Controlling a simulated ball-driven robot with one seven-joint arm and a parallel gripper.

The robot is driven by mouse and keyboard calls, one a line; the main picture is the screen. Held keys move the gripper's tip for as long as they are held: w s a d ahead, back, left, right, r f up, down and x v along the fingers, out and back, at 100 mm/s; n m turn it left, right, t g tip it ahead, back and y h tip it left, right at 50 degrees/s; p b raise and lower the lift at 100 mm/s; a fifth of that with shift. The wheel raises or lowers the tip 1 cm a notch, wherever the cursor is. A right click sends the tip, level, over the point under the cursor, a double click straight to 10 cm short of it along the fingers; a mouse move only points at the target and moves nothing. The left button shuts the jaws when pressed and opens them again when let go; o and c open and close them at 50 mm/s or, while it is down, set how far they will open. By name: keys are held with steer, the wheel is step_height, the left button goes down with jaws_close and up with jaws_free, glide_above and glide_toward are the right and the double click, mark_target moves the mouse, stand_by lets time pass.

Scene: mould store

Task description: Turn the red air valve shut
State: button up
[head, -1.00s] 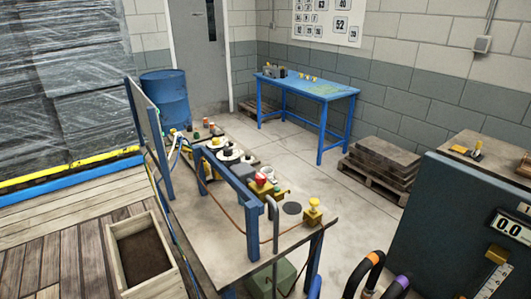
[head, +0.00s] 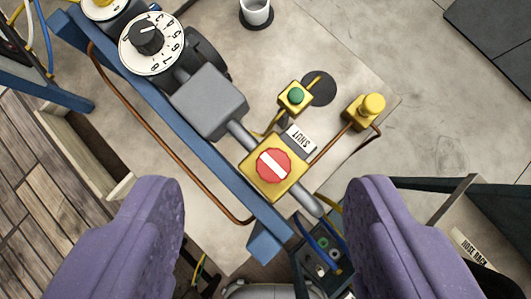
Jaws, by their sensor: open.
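The red air valve (head: 273,167) is a round red knob with a white bar, on a yellow square body on a grey pipe. Its white bar runs slantwise, from upper left to lower right. A small plate reading "SHUT" (head: 299,139) lies just beyond it, to the upper right. My gripper (head: 266,205) is open and empty, with two purple padded fingers at the left and right of the lower picture. The valve shows between and beyond the fingertips, and they appear apart from it.
A green button box (head: 295,97), a yellow knobbed post (head: 365,110) and a grey block (head: 209,101) stand close to the valve. A blue rail (head: 180,140) runs alongside. A numbered dial (head: 151,42) and a white cup (head: 256,12) are farther off.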

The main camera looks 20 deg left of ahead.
mark_target(274, 166)
steer(key=w+f+g+p, duration=0.1)
steer(key=f+p, duration=0.1)
steer(key=f, duration=0.3)
steer(key=w+f+g+p, duration=0.1)
steer(key=f+p, duration=0.2)
steer(key=f, duration=0.3)
steer(key=f+p, duration=0.2)
steer(key=f, duration=0.3)
steer(key=shift+w+d+f+g, duration=0.1)
steer(key=shift+w+f+g, duration=0.15)
steer(key=shift+w+g, duration=0.15)
steer(key=shift+c, duration=0.3)
steer(key=c, duration=1)
steer(key=shift+o, duration=0.2)
